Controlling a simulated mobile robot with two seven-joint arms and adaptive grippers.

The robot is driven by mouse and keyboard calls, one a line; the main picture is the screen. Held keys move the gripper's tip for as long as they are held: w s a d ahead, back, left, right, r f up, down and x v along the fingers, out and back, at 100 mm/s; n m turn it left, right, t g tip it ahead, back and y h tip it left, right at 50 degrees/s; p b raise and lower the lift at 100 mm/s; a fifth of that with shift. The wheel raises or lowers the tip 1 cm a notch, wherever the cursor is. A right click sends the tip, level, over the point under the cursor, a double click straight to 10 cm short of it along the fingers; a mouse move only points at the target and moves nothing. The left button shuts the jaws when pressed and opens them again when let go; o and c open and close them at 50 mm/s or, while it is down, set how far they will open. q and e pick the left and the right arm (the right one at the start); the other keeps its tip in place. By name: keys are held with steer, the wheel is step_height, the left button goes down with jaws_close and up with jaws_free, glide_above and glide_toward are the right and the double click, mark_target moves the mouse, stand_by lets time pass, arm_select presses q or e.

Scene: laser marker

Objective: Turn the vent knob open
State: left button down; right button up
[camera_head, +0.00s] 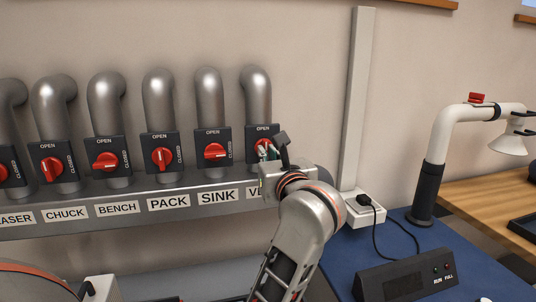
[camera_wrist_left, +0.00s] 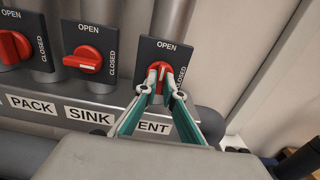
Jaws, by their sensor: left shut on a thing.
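The vent knob is red, on a black plate (camera_head: 252,133) marked OPEN at the top, on the rightmost silver pipe. Its label is partly hidden by my arm. My left gripper (camera_head: 264,150) is at this knob, its fingers closed around the handle. In the left wrist view the red vent knob (camera_wrist_left: 160,66) shows between the fingertips (camera_wrist_left: 163,80). Its handle looks roughly upright, towards OPEN, but the fingers cover part of it, so the exact angle is unclear. My right gripper is not in view.
Left of it are the sink knob (camera_head: 215,151), turned sideways, and the pack knob (camera_head: 162,158), upright. More knobs follow further left.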

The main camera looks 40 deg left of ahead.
arm_select(q)
steer(key=c, duration=2.2)
jaws_free()
steer(key=shift+o, duration=0.2)
steer(key=shift+r, duration=0.1)
step_height(320, 180, up, 10)
steer(key=shift+f, duration=0.1)
steer(key=shift+f, duration=0.1)
